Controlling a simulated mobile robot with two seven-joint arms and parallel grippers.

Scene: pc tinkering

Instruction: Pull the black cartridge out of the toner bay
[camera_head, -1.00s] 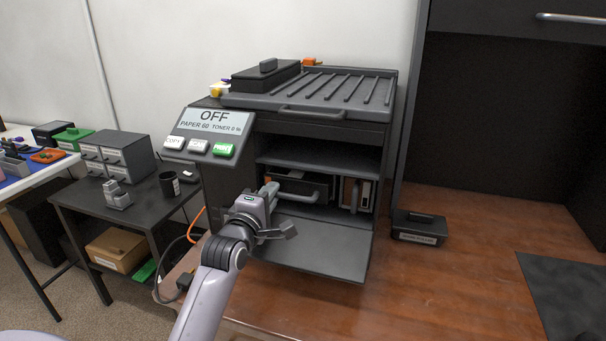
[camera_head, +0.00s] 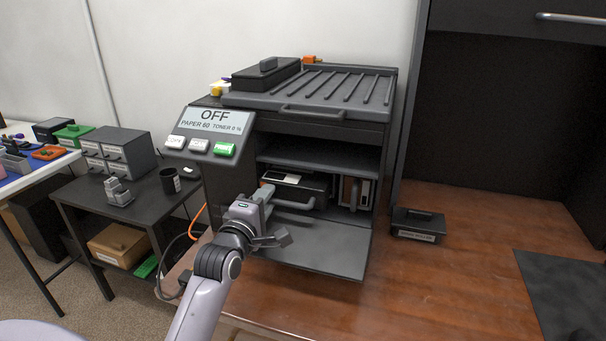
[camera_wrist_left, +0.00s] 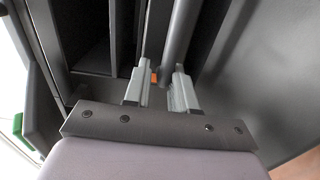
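The black cartridge (camera_head: 318,186) sits in the open toner bay of the dark printer (camera_head: 300,135), with a pale label on its top and a grey bar handle (camera_head: 294,204) on its front. My left gripper (camera_head: 266,192) is at the left end of this handle. The exact contact is partly hidden. My right gripper is not in view.
The printer's lowered front door (camera_head: 320,245) lies below the bay. Brown and white upright parts (camera_head: 356,192) stand to the right in the bay. Another black labelled box (camera_head: 418,225) lies on the wooden desk (camera_head: 440,275), whose middle is clear. A side table (camera_head: 150,208) stands left.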

